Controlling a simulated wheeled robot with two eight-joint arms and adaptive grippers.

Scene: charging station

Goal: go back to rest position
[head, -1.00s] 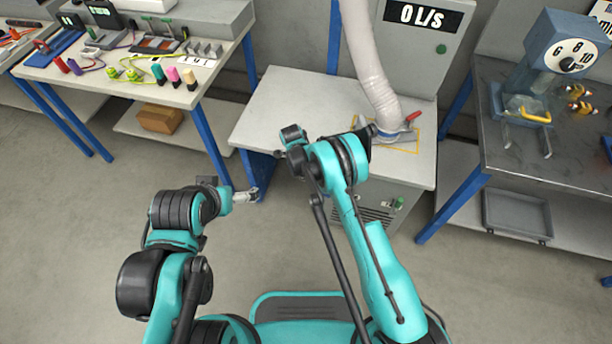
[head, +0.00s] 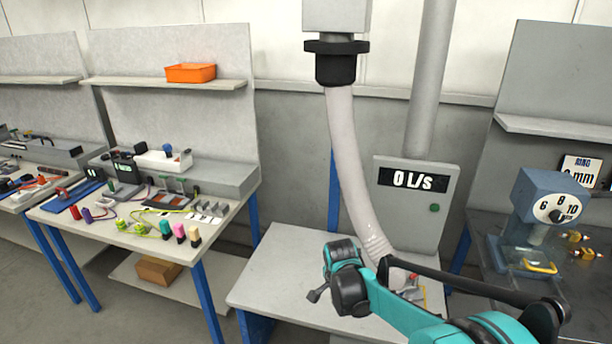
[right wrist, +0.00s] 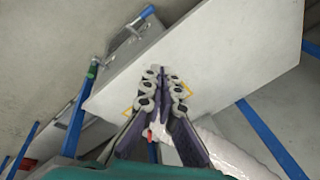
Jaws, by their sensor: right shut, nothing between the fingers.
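My right gripper (head: 317,294) hangs over the white table (head: 270,275) in the head view, in front of the hose. In the right wrist view its fingers (right wrist: 166,74) are together with nothing between them, and the white table top (right wrist: 235,40) lies beyond. My left gripper is out of the head view. The pale flexible hose (head: 350,160) runs down from a black collar to the table; my right arm partly hides its lower end. The hose also shows in the right wrist view (right wrist: 232,152).
A grey cabinet (head: 420,230) reading "0 L/s" stands behind the table. A left bench (head: 130,235) holds small coloured parts and wires. A blue press with a dial (head: 545,195) stands on the dark right bench. An orange bin (head: 190,73) is on a shelf.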

